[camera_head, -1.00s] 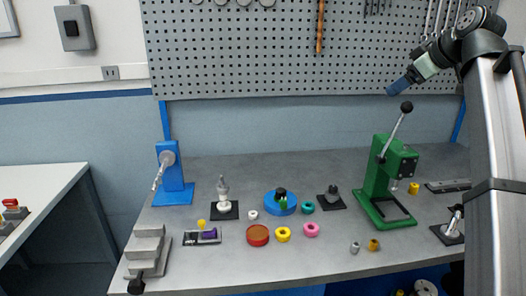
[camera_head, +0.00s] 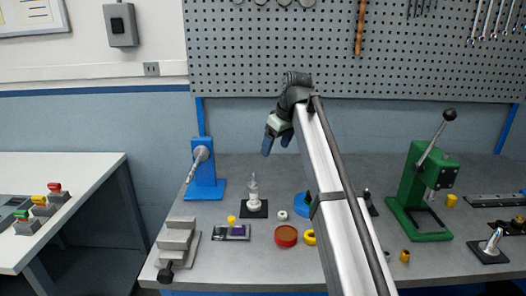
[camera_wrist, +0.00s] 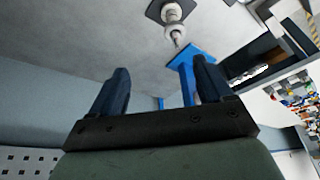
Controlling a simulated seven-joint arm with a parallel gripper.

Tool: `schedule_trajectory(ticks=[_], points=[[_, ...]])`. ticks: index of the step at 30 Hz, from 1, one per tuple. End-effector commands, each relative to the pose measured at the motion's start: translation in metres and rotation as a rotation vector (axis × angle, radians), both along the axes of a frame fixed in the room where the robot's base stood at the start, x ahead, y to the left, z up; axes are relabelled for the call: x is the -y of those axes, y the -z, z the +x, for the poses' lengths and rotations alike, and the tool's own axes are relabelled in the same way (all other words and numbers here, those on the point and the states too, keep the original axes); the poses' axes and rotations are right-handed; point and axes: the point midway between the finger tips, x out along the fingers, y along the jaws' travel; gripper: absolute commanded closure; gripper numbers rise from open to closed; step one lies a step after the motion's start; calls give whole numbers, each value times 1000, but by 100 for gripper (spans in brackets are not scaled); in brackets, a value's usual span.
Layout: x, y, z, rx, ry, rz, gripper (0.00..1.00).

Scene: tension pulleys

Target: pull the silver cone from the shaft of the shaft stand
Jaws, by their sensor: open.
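A stand with a black square base (camera_head: 258,212) is on the table, left of centre. It carries a stack of pale round parts with a silver, narrowing piece (camera_head: 253,184) on top, which looks like the silver cone on the shaft. In the wrist view its pointed tip (camera_wrist: 178,37) shows at the top, beyond the fingers. My gripper (camera_head: 277,142) is open and empty, above and slightly right of the stand in the head view. It also shows in the wrist view (camera_wrist: 162,70), clear of the stand. The shaft inside the stack is hidden.
A blue stand (camera_head: 204,170) with a silver crank is left of the shaft stand. Grey stepped blocks (camera_head: 178,240), a small tray (camera_head: 232,232) and a red disc (camera_head: 286,235) lie in front. A green press (camera_head: 415,190) and another silver-topped stand (camera_head: 490,247) are right.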

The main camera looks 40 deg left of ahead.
Motion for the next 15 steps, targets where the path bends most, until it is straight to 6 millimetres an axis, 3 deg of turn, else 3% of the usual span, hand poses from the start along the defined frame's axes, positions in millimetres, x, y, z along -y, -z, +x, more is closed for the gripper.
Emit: schedule_trajectory(ticks=[1, 6, 15], points=[[-12, 8, -10, -4, -7, -17, 21], [-28, 22, -27, -9, -10, -45, 21], [-37, 48, -29, -10, -11, -50, 21]])
